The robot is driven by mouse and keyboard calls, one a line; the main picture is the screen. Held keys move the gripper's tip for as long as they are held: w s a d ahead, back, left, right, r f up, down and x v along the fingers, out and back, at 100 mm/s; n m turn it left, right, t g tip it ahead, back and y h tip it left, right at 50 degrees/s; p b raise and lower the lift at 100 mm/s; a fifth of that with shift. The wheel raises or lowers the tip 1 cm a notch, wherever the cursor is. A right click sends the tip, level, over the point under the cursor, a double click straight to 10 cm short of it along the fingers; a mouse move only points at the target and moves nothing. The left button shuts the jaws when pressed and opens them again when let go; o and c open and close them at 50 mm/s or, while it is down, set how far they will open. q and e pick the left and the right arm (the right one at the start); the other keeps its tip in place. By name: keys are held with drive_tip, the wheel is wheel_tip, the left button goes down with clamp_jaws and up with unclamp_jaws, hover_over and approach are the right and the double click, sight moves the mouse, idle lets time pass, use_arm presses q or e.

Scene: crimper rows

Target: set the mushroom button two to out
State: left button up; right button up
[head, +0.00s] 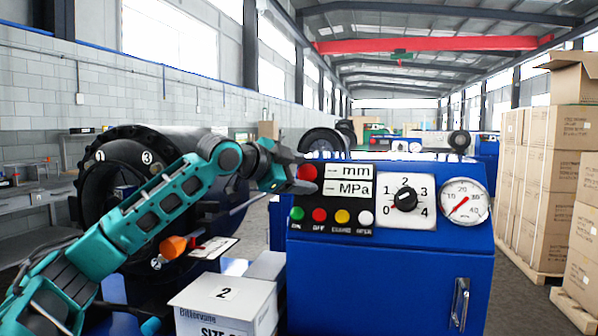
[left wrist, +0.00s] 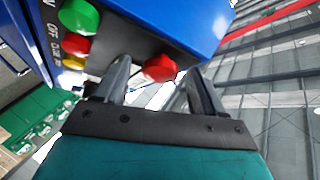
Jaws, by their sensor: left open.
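A red mushroom button (head: 309,172) sits at the upper left of the blue machine's (head: 390,265) black panel. It also shows in the left wrist view (left wrist: 160,67), between my two fingertips. I see no number on it. My left gripper (head: 298,179) is open, at the left edge of the panel, with its fingers pointing at the button and partly overlapping it in the head view. One finger is on each side of the button in the left wrist view; I cannot tell whether either touches it. My right gripper is not in view.
Green (head: 297,213), red (head: 319,215), yellow (head: 342,216) and white (head: 365,218) buttons line the panel below. A rotary dial (head: 404,199) and a gauge (head: 464,202) are to the right. A white box (head: 225,304) marked 2 stands below my arm. Cartons (head: 545,185) stand far right.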

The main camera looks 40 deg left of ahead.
use_arm(q)
clamp_jaws()
drive_tip(key=shift+s+d+r, duration=0.25)
drive_tip(key=shift+s+r, duration=0.05)
drive_tip(key=shift+s, duration=0.1)
idle(0.4)
drive_tip(key=shift+c, duration=1.9)
unclamp_jaws()
drive_tip(key=shift+o, duration=0.8)
drive_tip(key=shift+s+r, duration=0.1)
drive_tip(key=shift+o, duration=1.1)
